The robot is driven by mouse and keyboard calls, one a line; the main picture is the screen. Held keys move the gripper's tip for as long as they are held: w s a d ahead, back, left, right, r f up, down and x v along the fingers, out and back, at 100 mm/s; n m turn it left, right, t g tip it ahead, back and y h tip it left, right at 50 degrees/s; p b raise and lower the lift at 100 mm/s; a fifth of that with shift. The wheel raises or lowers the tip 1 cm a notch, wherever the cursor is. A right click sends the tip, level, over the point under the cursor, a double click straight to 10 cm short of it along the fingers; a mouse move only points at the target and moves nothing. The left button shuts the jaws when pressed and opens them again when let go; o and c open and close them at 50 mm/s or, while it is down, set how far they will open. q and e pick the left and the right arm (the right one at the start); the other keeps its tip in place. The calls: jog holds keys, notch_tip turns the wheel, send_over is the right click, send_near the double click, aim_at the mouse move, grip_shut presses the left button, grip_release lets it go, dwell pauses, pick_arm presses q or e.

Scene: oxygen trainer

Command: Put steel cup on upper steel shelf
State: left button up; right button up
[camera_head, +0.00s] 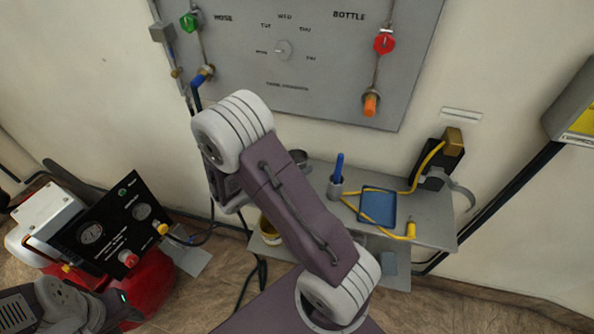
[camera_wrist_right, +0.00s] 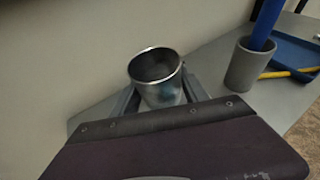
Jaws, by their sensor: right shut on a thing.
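The steel cup (camera_wrist_right: 155,80) is upright between the fingers of my right gripper (camera_wrist_right: 158,98) in the right wrist view. The gripper is shut on it. A small part of the cup (camera_head: 301,160) shows beside my right arm in the head view, at the left end of the upper steel shelf (camera_head: 432,208). The shelf also shows in the wrist view (camera_wrist_right: 212,70). Whether the cup's base touches the shelf is hidden. My right arm hides the right gripper in the head view. My left arm is at the bottom left, its fingers unclear.
On the shelf stand a grey holder (camera_head: 335,188) with a blue handle, a blue tray (camera_head: 377,206) and a yellow cable (camera_head: 410,229). A yellow-rimmed container (camera_head: 268,229) sits lower left. The wall panel (camera_head: 330,60) rises behind. A red machine (camera_head: 150,285) stands left.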

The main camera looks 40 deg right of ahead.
jog(key=shift+f, duration=0.8)
jog(key=shift+w, duration=0.15)
jog(key=shift+f, duration=0.1)
jog(key=o, duration=1.6)
jog(key=shift+c, duration=0.2)
